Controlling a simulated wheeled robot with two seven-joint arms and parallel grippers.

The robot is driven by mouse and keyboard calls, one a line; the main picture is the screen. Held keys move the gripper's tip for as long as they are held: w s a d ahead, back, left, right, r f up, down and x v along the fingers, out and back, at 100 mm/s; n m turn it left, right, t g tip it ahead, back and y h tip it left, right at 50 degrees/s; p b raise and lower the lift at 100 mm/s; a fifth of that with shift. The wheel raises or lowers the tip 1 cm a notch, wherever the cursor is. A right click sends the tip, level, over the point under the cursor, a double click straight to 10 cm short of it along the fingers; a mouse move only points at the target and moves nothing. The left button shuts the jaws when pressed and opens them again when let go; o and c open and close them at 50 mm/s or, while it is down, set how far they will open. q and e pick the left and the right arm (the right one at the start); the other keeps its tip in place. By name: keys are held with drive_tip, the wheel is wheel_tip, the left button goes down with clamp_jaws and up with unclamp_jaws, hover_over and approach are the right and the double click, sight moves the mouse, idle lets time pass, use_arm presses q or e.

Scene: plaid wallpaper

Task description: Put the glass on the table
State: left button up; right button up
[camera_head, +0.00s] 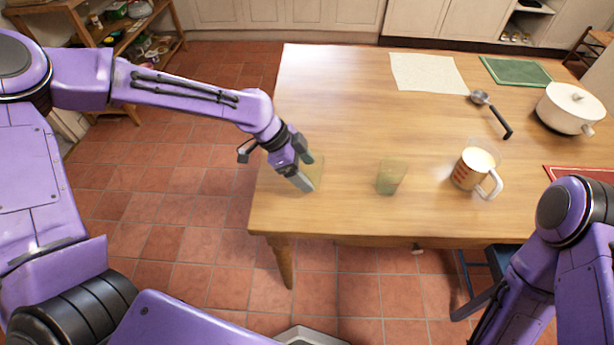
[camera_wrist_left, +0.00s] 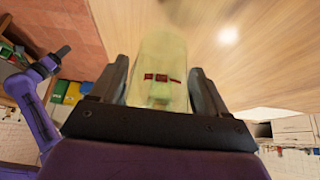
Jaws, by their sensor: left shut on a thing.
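My left gripper (camera_head: 303,166) is over the left front part of the wooden table (camera_head: 345,110). It is shut on a clear, yellowish-green glass (camera_head: 317,172), which is partly hidden behind the fingers. In the left wrist view the glass (camera_wrist_left: 160,65) sits between the two dark fingers. I cannot tell whether its base touches the tabletop. A second greenish glass (camera_head: 390,177) stands upright on the table to the right of my gripper, apart from it. My right arm shows at the lower right, but its gripper is out of view.
A measuring jug (camera_head: 470,172) stands right of the second glass. A ladle (camera_head: 490,112), a white pot (camera_head: 570,108), a pale cloth (camera_head: 428,73) and a green mat (camera_head: 515,70) lie farther right and back. The table's back left is clear.

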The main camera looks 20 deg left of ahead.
use_arm(q)
drive_tip(key=f, duration=0.1)
drive_tip(key=w+f, duration=0.1)
drive_tip(key=f, duration=0.1)
drive_tip(key=shift+d+f, duration=0.15)
drive_tip(key=shift+f, duration=0.1)
drive_tip(key=shift+w+f, duration=0.1)
drive_tip(key=shift+f, duration=0.3)
drive_tip(key=o, duration=1.1)
drive_tip(key=shift+f, duration=0.1)
drive_tip(key=shift+o, duration=0.2)
drive_tip(key=p+v, duration=0.1)
drive_tip(key=v, duration=1.1)
